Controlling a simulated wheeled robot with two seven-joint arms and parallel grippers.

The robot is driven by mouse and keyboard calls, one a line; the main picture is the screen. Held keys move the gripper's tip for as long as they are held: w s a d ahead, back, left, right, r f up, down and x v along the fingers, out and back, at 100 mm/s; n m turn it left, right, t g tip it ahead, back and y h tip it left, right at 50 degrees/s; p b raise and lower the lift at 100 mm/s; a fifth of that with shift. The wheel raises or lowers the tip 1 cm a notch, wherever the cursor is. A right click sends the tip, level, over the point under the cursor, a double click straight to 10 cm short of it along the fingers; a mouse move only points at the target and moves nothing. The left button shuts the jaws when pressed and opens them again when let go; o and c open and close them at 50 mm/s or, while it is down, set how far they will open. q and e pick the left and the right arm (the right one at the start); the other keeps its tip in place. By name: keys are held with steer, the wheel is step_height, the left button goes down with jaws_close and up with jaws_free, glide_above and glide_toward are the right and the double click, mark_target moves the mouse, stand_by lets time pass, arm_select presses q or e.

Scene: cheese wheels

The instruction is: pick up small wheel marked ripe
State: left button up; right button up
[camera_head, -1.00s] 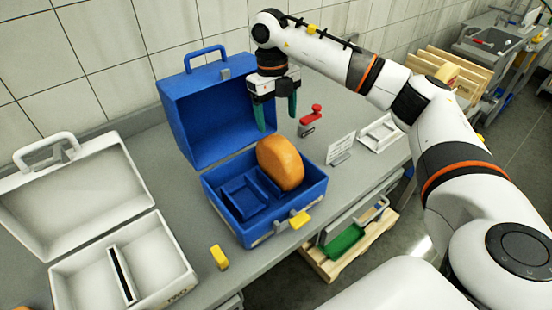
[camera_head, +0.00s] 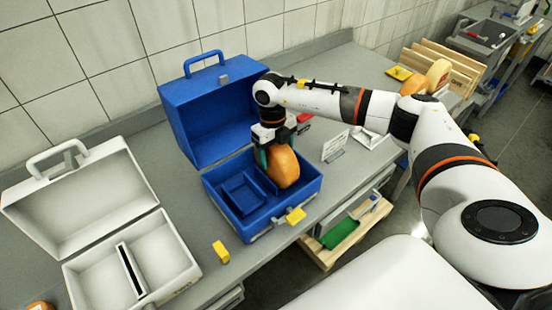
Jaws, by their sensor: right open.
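An orange cheese wheel (camera_head: 284,168) stands on edge, slightly tilted, in the right part of the open blue case (camera_head: 253,231). No ripe mark can be read on it from here. My right gripper (camera_head: 275,155) is open and low over the case, at the top of this wheel. My left gripper is out of view.
An open white case (camera_head: 158,259) stands at left, with a yellow block (camera_head: 220,252) between the cases. A small sign (camera_head: 335,146) and white tray (camera_head: 368,139) stand right of the blue case. A wooden rack (camera_head: 458,72) with cheese is farther back.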

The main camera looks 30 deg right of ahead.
steer(key=c, duration=1.4)
steer(key=shift+w+r, duration=0.1)
steer(key=shift+r, duration=0.1)
steer(key=shift+c, duration=0.2)
